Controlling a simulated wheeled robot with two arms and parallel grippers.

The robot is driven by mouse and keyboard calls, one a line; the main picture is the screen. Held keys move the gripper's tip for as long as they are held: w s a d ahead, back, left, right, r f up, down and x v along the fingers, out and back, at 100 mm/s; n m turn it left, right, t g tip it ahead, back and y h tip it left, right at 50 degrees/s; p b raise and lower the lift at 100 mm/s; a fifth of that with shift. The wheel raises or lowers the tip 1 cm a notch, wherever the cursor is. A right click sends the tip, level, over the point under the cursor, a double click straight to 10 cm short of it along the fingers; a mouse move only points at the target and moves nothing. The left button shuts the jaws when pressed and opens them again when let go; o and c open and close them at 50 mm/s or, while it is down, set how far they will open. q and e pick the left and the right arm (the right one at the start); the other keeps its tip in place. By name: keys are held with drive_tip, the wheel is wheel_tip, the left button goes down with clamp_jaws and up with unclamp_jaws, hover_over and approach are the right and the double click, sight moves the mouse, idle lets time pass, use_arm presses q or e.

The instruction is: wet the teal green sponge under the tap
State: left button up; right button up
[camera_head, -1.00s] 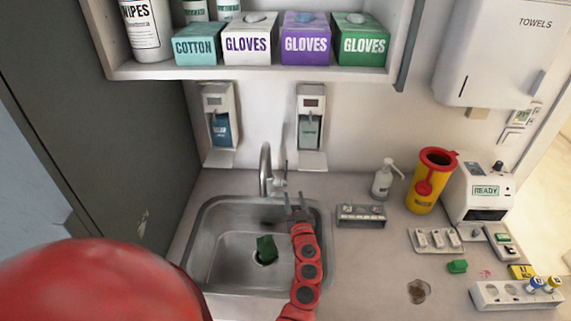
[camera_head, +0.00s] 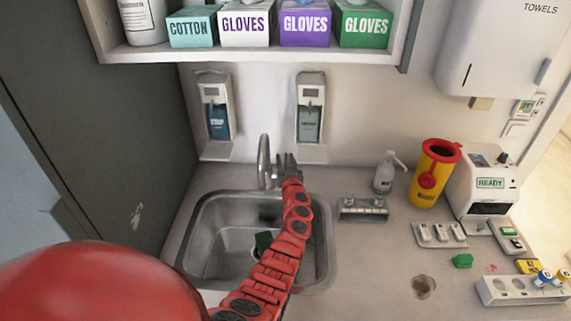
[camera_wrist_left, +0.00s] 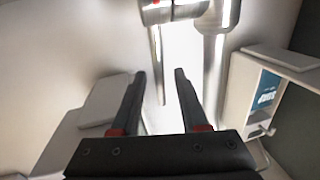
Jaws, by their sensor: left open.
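The teal green sponge (camera_head: 263,243) lies in the steel sink (camera_head: 208,245), near its bottom. It looks dark green and is partly hidden by my left arm. The tap (camera_head: 264,160) stands at the sink's back edge, and its metal body also shows in the wrist view (camera_wrist_left: 215,60). My left gripper (camera_head: 287,158) is beside the tap, to its right. In the wrist view it (camera_wrist_left: 160,74) is open, with a slim metal lever (camera_wrist_left: 158,60) showing just beyond and between the fingertips. Contact cannot be told. No running water is visible. My right gripper is not in view.
Two wall dispensers (camera_head: 215,120) (camera_head: 311,115) hang behind the sink. A pump bottle (camera_head: 385,172), a yellow bin (camera_head: 430,180) and a small grey rack (camera_head: 362,209) stand to the right. A small green item (camera_head: 462,261) lies on the counter. A shelf with glove boxes (camera_head: 305,25) overhangs.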

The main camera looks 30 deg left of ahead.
use_arm(q)
clamp_jaws()
idle(0.3)
idle(1.2)
